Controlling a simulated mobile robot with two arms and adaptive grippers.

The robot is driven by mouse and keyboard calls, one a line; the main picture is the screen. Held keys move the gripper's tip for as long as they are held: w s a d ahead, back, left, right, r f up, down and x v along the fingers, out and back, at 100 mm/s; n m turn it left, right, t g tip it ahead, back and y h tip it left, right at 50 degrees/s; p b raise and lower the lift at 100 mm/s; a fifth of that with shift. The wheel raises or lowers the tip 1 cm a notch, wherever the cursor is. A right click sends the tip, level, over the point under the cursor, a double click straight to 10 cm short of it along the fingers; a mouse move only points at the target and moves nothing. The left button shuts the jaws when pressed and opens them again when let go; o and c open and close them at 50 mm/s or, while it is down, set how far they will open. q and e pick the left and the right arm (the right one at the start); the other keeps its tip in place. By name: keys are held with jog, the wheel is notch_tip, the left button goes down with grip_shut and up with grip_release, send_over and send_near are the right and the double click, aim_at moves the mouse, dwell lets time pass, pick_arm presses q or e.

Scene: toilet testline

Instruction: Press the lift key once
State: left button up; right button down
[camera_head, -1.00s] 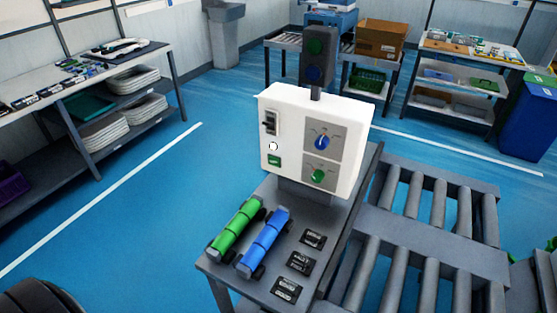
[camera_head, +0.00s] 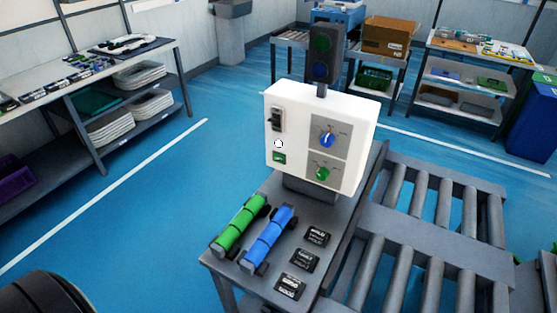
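Three small black keys with white markings lie in a row on the grey stand: a far key (camera_head: 318,238), a middle key (camera_head: 305,260) and a near key (camera_head: 290,286). Their markings are too small to read, so I cannot tell which is the lift key. A white control box (camera_head: 296,107) stands behind them, with a black switch (camera_head: 277,119), a small white round part (camera_head: 279,143), a green part (camera_head: 279,159), a blue knob (camera_head: 327,138) and a green knob (camera_head: 322,171). Neither gripper is in view.
A green roller (camera_head: 240,222) and a blue roller (camera_head: 268,238) lie left of the keys on the stand (camera_head: 233,273). A roller conveyor (camera_head: 433,257) adjoins on the right. A dark signal light (camera_head: 322,54) rises behind the box. Blue floor (camera_head: 150,215) is open at left.

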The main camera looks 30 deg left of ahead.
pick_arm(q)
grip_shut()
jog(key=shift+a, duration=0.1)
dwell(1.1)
